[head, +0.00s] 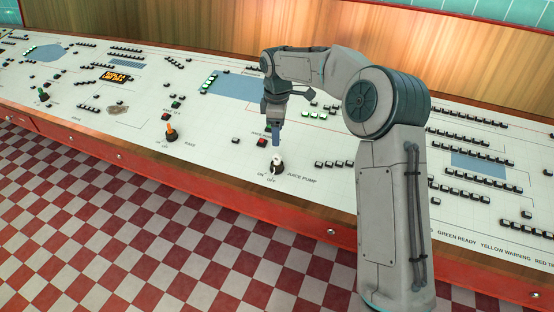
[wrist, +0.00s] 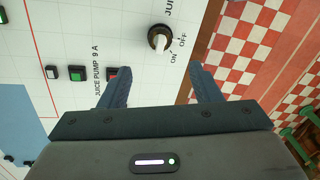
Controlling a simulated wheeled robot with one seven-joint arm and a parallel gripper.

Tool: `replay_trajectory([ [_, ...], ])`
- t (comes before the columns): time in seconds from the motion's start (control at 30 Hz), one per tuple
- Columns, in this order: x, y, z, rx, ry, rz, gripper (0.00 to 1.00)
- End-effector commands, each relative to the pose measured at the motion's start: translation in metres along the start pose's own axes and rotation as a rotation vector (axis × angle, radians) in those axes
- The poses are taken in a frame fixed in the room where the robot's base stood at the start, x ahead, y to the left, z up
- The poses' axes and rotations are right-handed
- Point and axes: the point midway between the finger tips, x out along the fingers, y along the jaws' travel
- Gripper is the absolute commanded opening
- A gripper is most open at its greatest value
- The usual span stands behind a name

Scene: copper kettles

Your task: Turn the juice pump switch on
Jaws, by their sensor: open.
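The juice pump switch (head: 276,168) is a dark round knob with a white handle on the sloping white panel. It has ON and OFF labels at its front edge and "JUICE PUMP" beside it. In the wrist view the switch (wrist: 159,40) is ahead of the fingers, a little above the gap between them. I cannot tell which label its handle points to. My gripper (wrist: 158,82) is open and empty, with the two dark fingers apart. In the head view my gripper (head: 276,142) hangs just above and behind the switch, apart from it as far as I see.
Red and green buttons (wrist: 77,74) labelled "JUICE PUMP 9 A" sit near the left finger. An orange-handled switch (head: 170,132) stands further left. The panel's red front edge (head: 200,182) borders a checkered floor (head: 120,225). A wooden backboard (head: 200,25) rises behind.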

Motion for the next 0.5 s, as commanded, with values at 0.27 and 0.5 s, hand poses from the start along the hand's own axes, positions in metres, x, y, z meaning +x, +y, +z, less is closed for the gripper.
replay_trajectory([
  [0.27,0.060,-0.001,0.000,0.000,-0.002,-0.004,0.58],
  [0.5,0.101,-0.001,0.000,0.001,0.000,-0.002,0.58],
])
